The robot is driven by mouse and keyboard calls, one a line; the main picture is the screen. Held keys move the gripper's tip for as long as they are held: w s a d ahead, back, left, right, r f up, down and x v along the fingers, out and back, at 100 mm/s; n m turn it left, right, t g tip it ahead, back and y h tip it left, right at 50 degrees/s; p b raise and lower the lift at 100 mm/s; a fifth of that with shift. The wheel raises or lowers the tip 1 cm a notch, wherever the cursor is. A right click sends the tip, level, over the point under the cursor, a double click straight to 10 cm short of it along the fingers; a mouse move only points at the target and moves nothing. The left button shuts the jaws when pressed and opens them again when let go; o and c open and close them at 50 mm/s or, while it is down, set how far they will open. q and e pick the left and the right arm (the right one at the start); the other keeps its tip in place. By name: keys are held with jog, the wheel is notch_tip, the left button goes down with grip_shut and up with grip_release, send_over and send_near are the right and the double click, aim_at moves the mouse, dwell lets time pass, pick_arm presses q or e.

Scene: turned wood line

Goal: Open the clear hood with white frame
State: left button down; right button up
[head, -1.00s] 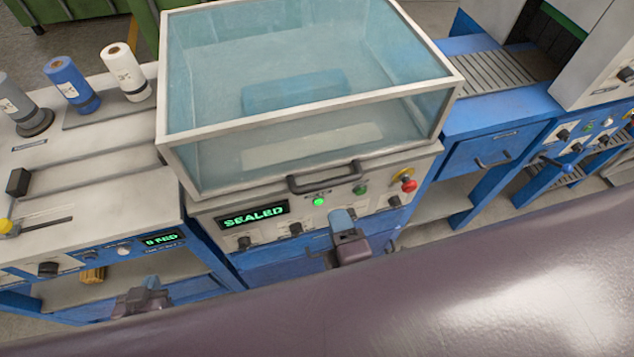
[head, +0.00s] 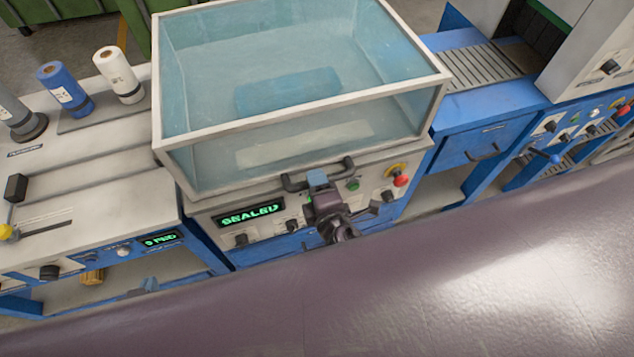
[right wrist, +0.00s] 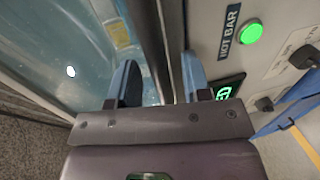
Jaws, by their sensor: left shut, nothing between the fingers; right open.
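The clear hood with white frame (head: 300,114) is down on the sealing machine, its panes bluish and its frame resting on the machine's top. A dark bar handle (head: 293,184) is on its front edge. My right gripper (head: 318,178) is at the middle of the handle, open. In the right wrist view its two blue fingers (right wrist: 160,85) stand apart, with the dark handle (right wrist: 153,45) running between them; contact cannot be told.
The machine's front panel has a green "SEALED" display (head: 250,213), knobs and a red button (head: 401,180). Film rolls (head: 66,88) stand on the left bench. A blue roller conveyor (head: 490,68) is at the right. My own body covers the bottom.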

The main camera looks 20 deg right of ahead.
jog(key=shift+w, duration=0.1)
grip_shut()
jog(key=shift+r, duration=0.1)
dwell(0.3)
